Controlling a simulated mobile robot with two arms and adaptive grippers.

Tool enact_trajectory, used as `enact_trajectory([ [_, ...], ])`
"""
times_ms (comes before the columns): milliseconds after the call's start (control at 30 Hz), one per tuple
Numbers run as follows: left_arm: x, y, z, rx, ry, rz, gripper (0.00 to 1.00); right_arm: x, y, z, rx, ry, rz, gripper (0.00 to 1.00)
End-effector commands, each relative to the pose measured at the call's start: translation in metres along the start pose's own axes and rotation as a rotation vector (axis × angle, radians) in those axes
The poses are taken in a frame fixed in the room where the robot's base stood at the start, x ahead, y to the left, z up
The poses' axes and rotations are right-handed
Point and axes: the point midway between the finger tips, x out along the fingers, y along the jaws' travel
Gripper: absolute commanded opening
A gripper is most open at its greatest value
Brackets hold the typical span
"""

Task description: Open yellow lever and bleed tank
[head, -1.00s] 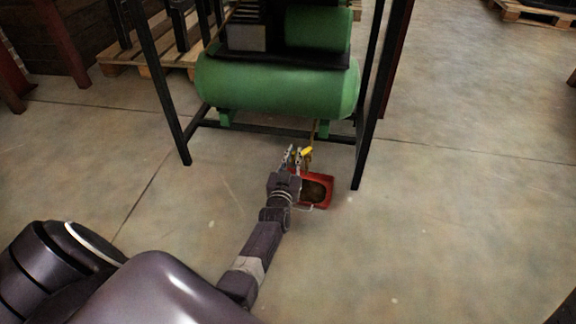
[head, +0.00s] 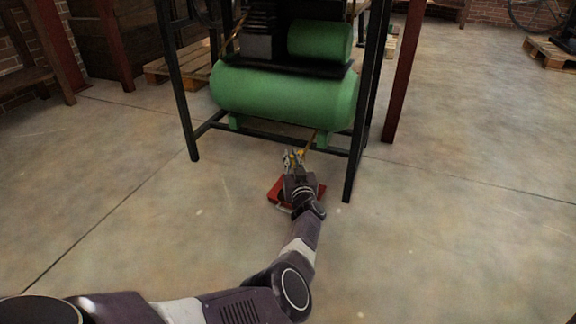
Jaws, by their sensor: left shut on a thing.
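The green compressor tank (head: 285,97) lies in a black frame in the head view. A thin brass-coloured pipe (head: 311,141) comes down from under the tank. The yellow lever (head: 298,154) is a small patch at its lower end, partly hidden by my gripper. My left gripper (head: 293,160) is at the lever and shut on it; the fingers are small and the exact grip is hard to see. A red tray (head: 277,194) sits on the floor under the gripper, largely covered by my arm. My right gripper is not in view.
Black frame legs (head: 357,150) stand on both sides of the tank, with a low crossbar (head: 264,135) across the front. A wooden pallet (head: 180,69) lies behind on the left. The concrete floor (head: 450,220) to the right is clear.

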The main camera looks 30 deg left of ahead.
Motion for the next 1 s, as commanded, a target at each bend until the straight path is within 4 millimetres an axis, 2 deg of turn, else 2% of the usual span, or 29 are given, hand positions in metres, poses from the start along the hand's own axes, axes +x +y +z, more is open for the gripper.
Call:
enact_trajectory([
  [533, 0.0031, 0.0025, -0.0002, 0.000, 0.000, -0.008, 0.00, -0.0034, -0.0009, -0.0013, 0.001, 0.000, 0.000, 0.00],
  [567, 0.0031, 0.0025, -0.0002, 0.000, 0.000, -0.008, 0.13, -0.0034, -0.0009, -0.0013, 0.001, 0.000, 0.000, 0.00],
  [700, 0.0031, 0.0026, -0.0004, 0.000, 0.000, -0.008, 0.29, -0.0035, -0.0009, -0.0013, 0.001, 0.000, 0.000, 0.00],
  [1000, 0.0029, 0.0028, -0.0005, 0.000, 0.000, -0.008, 0.29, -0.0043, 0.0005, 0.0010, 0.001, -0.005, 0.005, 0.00],
])
